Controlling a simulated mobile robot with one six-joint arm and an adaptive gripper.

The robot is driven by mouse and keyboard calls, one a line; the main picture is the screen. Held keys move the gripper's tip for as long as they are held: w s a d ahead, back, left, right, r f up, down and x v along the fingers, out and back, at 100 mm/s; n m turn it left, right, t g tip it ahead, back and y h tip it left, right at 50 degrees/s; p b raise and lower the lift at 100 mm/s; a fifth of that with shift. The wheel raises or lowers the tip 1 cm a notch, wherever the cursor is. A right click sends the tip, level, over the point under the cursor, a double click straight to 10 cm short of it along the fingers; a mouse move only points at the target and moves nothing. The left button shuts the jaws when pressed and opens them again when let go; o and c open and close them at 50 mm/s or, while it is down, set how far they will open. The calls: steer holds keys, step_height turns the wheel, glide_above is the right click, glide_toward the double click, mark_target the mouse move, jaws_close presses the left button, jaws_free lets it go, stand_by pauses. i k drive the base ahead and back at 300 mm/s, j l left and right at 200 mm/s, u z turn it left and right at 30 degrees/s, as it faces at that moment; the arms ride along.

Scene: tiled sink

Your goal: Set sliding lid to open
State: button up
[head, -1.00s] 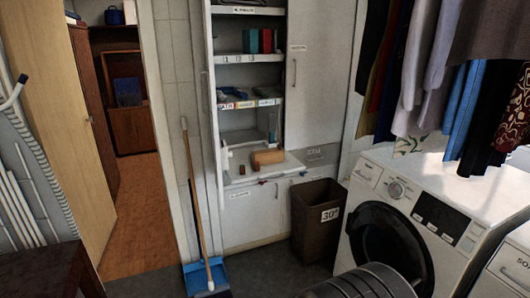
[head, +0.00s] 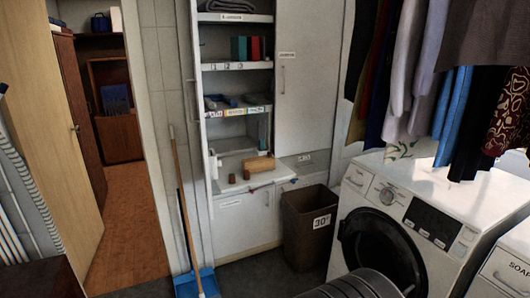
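A small light-brown wooden block or box (head: 259,164) lies on the white ledge (head: 281,174) of the open cabinet, in the head view. It is the likeliest thing to have a sliding lid, but it is too small to tell whether it has one, or whether it is open or shut. Two small brown pieces (head: 246,174) sit to its left on the ledge. My gripper is not in the view.
The cabinet shelves (head: 238,112) hold books and small items. A brown bin (head: 309,228) stands in front of the cabinet. A washing machine (head: 440,187) is at the right under hanging clothes. A broom (head: 182,200) and blue dustpan (head: 203,284) stand left. A doorway opens at the left.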

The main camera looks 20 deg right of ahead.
mark_target(269, 157)
steer(key=i+l+z, duration=0.2)
steer(key=i+l, duration=0.25)
steer(key=i, duration=0.6)
steer(key=i+l+z, duration=0.2)
steer(key=i, duration=0.85)
steer(key=i+l+z, duration=0.2)
steer(key=i, duration=0.9)
